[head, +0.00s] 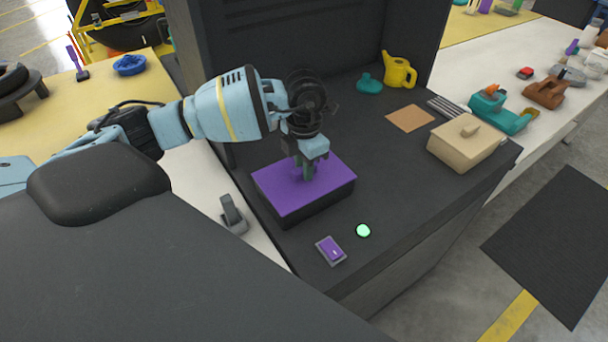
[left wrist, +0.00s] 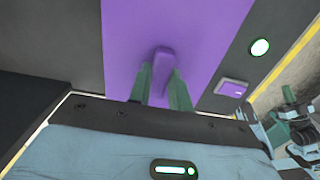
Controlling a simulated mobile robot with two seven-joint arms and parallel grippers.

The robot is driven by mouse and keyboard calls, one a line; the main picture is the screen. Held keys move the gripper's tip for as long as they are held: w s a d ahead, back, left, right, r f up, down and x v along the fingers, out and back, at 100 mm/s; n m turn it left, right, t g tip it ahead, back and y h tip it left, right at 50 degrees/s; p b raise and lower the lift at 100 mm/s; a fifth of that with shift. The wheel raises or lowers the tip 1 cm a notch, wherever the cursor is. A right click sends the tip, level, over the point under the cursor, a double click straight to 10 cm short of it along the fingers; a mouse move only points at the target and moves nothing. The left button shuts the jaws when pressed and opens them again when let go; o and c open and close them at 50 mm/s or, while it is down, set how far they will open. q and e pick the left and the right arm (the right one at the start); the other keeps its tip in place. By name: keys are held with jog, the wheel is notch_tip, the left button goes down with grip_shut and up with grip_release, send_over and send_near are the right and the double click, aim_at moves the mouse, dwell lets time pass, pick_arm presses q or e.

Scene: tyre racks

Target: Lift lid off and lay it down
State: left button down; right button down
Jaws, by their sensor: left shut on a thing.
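A purple lid (head: 275,190) lies flat on a dark box (head: 322,205) on the dark worktop. My left gripper (head: 306,174) points down onto the middle of the lid. Its green fingers are shut on the lid's purple handle. In the left wrist view the handle (left wrist: 162,62) stands between the two fingertips of the left gripper (left wrist: 161,80), and the lid (left wrist: 195,25) fills the upper middle. The lid appears to rest on the box; I see no clear gap. My right gripper is not clearly in the head view; in the left wrist view a blurred arm part shows at the right edge.
A purple switch (head: 331,250) and a lit green button (head: 363,230) are in front of the box. A beige box (head: 464,143), a brown mat (head: 410,118), a striped grille (head: 447,107) and a yellow watering can (head: 398,70) stand further right. Worktop between is clear.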

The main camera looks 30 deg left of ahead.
pick_arm(q)
jog(key=shift+r, duration=0.15)
pick_arm(e)
jog(key=shift+d, duration=0.1)
